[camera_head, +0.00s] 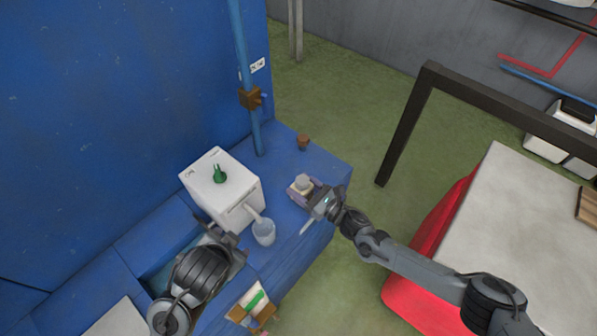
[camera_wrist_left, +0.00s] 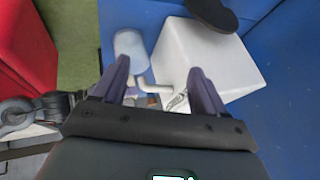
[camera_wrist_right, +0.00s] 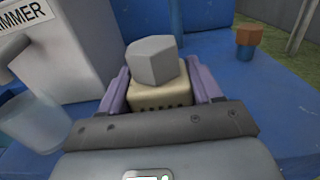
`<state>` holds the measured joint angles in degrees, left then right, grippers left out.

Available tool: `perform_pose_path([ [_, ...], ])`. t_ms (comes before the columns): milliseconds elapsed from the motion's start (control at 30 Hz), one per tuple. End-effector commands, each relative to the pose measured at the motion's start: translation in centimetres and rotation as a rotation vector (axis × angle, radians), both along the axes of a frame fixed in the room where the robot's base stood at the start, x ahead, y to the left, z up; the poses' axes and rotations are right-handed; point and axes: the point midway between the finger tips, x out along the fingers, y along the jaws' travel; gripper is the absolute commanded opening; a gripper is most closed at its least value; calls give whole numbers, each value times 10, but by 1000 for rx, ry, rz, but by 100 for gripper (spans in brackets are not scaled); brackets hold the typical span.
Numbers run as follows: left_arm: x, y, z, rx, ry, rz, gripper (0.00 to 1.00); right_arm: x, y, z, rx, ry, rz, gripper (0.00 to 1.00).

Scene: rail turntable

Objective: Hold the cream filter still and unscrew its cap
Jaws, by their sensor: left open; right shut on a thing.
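The cream filter (camera_wrist_right: 162,97) is a cream block with slots, standing on the blue bench; its grey faceted cap (camera_wrist_right: 153,62) sits on top, slightly askew. In the head view the filter's cap (camera_head: 303,182) shows pale on the bench's right part. My right gripper (camera_head: 306,190) is shut around the filter's sides, with its purple fingers on either side in the right wrist view (camera_wrist_right: 160,92). My left gripper (camera_wrist_left: 161,78) is open and empty, near the white machine's front and away from the filter. Its fingers are partly hidden in the head view (camera_head: 224,241).
A white machine (camera_head: 208,196) with a green piece on top stands left of the filter. A translucent cup (camera_head: 263,232) sits under its spout. A blue pipe (camera_head: 241,60) rises at the bench's back.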

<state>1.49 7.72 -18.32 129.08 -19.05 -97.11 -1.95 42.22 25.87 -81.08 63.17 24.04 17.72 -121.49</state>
Motion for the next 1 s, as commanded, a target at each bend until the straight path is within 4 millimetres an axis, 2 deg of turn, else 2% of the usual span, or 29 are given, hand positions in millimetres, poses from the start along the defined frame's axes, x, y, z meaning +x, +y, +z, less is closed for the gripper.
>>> perform_pose_path([
  [33,11,-5,11,27,-26,-28,72,0,0,0,-1,1,0,9],
  [200,40,-18,40,101,-86,-95,72,0,0,0,-1,1,0,9],
  [467,98,-51,56,-243,39,247,72,0,0,0,-1,1,0,9],
  [500,105,-60,60,-295,63,294,72,0,0,0,-1,1,0,9],
  [600,119,-91,59,-300,113,312,72,0,0,0,-1,1,0,9],
  [800,135,-142,64,-300,182,348,72,0,0,0,-1,1,-1,9],
  [1000,140,-165,65,-290,210,368,72,0,0,0,-1,1,-1,9],
])
